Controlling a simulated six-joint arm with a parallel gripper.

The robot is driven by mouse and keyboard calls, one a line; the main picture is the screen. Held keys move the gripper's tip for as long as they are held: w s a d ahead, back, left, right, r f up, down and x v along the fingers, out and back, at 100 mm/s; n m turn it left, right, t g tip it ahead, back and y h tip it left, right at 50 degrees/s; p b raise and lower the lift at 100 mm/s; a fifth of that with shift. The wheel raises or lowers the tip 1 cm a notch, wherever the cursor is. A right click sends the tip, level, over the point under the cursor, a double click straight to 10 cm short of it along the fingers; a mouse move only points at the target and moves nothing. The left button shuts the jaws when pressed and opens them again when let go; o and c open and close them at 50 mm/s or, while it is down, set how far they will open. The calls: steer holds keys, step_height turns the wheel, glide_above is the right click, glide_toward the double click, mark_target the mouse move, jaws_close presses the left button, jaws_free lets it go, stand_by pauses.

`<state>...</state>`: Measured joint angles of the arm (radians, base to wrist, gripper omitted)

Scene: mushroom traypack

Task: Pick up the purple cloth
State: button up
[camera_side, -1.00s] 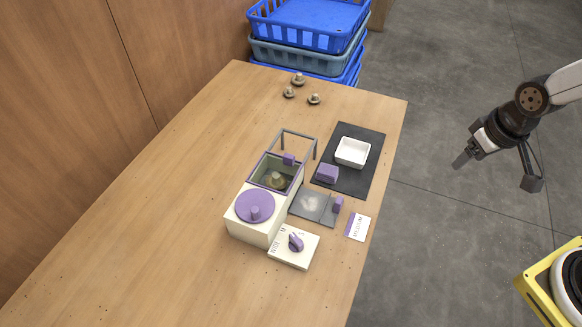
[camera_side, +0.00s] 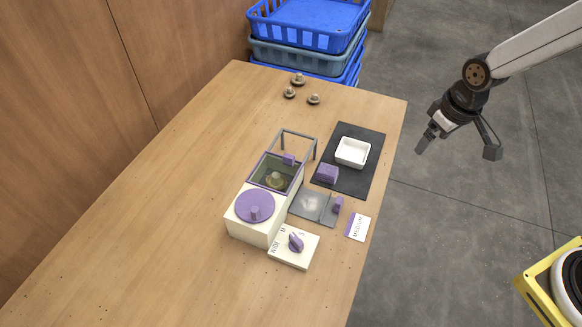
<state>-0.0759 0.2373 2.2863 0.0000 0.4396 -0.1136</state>
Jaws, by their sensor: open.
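A small purple block-like item (camera_side: 328,173), which may be the folded purple cloth, lies on the dark mat (camera_side: 347,188) at its near left side. A white square tray (camera_side: 353,152) sits on the same mat behind it. My gripper (camera_side: 421,148) is open and empty, in the air to the right of the table's edge. It is apart from the purple item and to its right. The gap between its fingertips is too small to make out here.
A white box with a purple round lid (camera_side: 255,206) and an open compartment holding a mushroom (camera_side: 275,180) stands left of the mat. Nearby are a dial plate (camera_side: 294,260), a grey plate (camera_side: 310,203) and a label card (camera_side: 358,227). Mushrooms (camera_side: 314,99) and blue crates (camera_side: 308,38) are farther back.

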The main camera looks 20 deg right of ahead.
steer(key=w+a+f+n, duration=0.35)
steer(key=w+a, duration=0.25)
steer(key=w, duration=0.3)
steer(key=n+g, duration=0.2)
steer(key=n, duration=0.1)
glide_above(328, 170)
steer(key=f, duration=0.9)
steer(key=shift+s+d, duration=0.15)
steer(key=shift+d, duration=0.15)
steer(key=shift+w+a+f+n, duration=0.2)
steer(key=shift+a+f+n, duration=0.15)
steer(key=shift+a+f, duration=0.1)
steer(key=shift+f, duration=0.1)
steer(key=shift+f, duration=1.2)
steer(key=shift+d+f, duration=0.15)
steer(key=shift+f, duration=2.45)
